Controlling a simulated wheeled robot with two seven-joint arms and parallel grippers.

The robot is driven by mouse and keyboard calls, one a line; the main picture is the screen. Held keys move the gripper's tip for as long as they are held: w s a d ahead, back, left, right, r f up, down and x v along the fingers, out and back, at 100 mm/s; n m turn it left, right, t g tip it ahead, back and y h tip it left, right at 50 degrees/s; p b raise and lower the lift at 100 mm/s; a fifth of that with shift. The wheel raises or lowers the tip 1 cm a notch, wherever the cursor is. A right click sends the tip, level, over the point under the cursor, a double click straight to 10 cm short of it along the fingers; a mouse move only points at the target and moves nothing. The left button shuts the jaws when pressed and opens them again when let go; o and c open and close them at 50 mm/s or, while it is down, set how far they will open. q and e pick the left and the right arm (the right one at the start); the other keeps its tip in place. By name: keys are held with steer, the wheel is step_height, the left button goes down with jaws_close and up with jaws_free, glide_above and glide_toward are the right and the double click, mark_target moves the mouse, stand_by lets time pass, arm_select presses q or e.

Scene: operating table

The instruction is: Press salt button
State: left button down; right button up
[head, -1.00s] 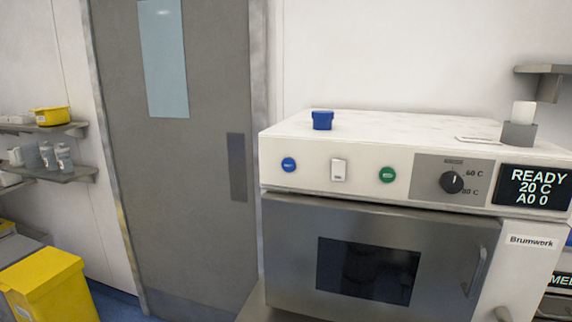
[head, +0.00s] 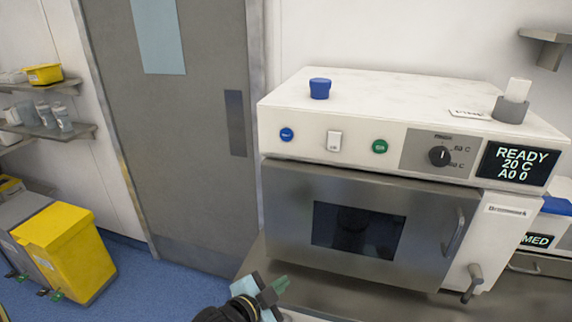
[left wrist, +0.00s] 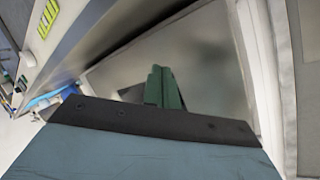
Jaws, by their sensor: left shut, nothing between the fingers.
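The white and steel Brumwerk machine (head: 420,98) stands on a steel counter. Its front panel has a blue button (head: 287,135), a white rocker switch (head: 334,141), a green button (head: 380,146) and a black dial (head: 439,156). The labels on the buttons are too small to read, so I cannot tell which is salt. My left gripper (head: 274,290) is at the bottom of the head view, below and in front of the machine, apart from the panel. Its green fingers are shut and empty; they also show in the left wrist view (left wrist: 163,88). My right gripper is not in view.
A blue cap (head: 320,88) and a grey holder with a white block (head: 513,101) sit on top of the machine. The display (head: 515,163) reads READY 20 C A0 0. A grey door (head: 190,120) and yellow bin (head: 68,252) are to the left.

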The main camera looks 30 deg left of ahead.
mark_target(286, 135)
arm_select(q)
steer(key=a+r+m+t+h, duration=0.1)
steer(key=r+m+t, duration=0.3)
steer(key=r, duration=1)
steer(key=a+r+m+t+h, duration=0.1)
steer(key=r+m+t, duration=0.3)
steer(key=r, duration=1)
steer(key=a+t+p, duration=0.1)
steer(key=t, duration=0.2)
steer(key=shift+w+a+r+m+t+h, duration=0.2)
steer(key=shift+a+r+m+t+h, duration=0.1)
steer(key=shift+m+t, duration=0.1)
steer(key=shift+w+h, duration=0.15)
steer(key=shift+h, duration=0.15)
steer(key=w+a+b, duration=0.2)
steer(key=w, duration=0.6)
steer(key=shift+w+b, duration=0.15)
steer(key=shift+b, duration=0.15)
steer(key=shift+w, duration=0.1)
steer(key=shift+w+a, duration=0.1)
steer(key=shift+w, duration=0.25)
